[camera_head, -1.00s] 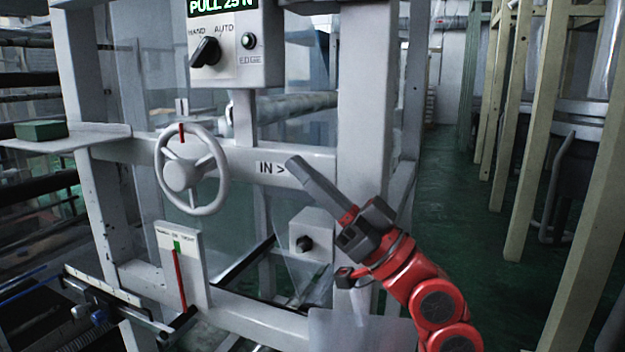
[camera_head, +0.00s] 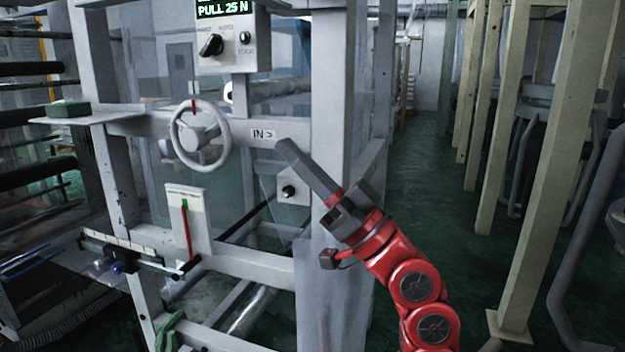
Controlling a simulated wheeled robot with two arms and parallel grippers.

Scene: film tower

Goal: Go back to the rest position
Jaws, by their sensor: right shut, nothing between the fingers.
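My right gripper (camera_head: 308,171) is shut and empty. It reaches in from the lower right on its red arm, its grey fingers pointing up and left. It shows in front of the grey machine frame (camera_head: 335,70), below and right of the "IN >" label (camera_head: 263,134). I cannot tell from this view how far it is from the frame. My left gripper is not in view.
The machine carries a handwheel (camera_head: 200,134), a control box (camera_head: 233,42) reading "PULL 25 N", and a small knob box (camera_head: 290,190). A green block (camera_head: 68,109) sits on a side shelf. Green floor (camera_head: 430,200) is open at right, beside yellowish posts (camera_head: 548,150).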

